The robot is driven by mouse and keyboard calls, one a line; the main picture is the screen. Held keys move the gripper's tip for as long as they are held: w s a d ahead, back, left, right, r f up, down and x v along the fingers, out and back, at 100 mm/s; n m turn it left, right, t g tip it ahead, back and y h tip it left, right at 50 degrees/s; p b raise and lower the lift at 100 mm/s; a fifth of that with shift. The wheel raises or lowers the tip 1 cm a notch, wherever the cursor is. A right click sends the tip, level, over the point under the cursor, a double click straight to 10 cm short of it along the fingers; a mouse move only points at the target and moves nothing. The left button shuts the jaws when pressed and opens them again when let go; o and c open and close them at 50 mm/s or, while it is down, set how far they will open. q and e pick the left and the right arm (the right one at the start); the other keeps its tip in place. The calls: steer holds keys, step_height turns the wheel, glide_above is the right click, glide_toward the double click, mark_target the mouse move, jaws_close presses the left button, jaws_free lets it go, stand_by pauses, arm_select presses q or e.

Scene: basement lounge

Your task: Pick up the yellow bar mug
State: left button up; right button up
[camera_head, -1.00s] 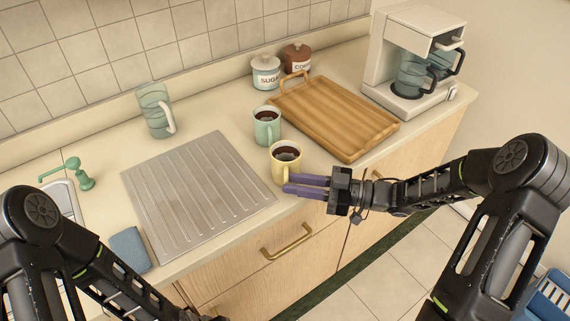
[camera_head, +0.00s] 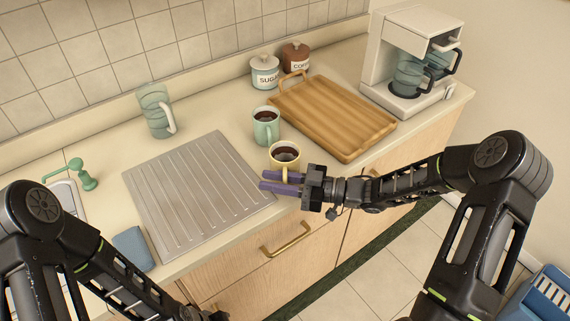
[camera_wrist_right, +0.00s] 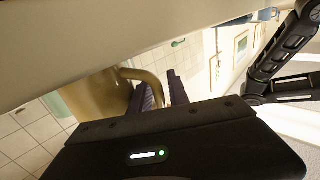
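The yellow bar mug (camera_head: 284,155), filled with dark liquid, stands upright on the counter near its front edge. My right gripper (camera_head: 264,181) is at the mug's near side, its purple fingers pointing left and apart, by the handle. In the right wrist view, the mug (camera_wrist_right: 95,95) is at left and its handle curves between the fingers of my right gripper (camera_wrist_right: 160,90). A gap shows there, so the gripper is open; contact is unclear. My left gripper (camera_head: 203,315) is at the bottom edge of the head view, mostly cut off.
A green mug (camera_head: 266,126) stands just behind the yellow one. A wooden tray (camera_head: 335,120) and coffee maker (camera_head: 410,60) are to the right. A metal drainboard (camera_head: 195,190) lies left, with a glass mug (camera_head: 155,110) behind it. A drawer handle (camera_head: 286,240) sticks out below the counter.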

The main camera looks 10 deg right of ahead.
stand_by(0.4)
jaws_close()
stand_by(1.3)
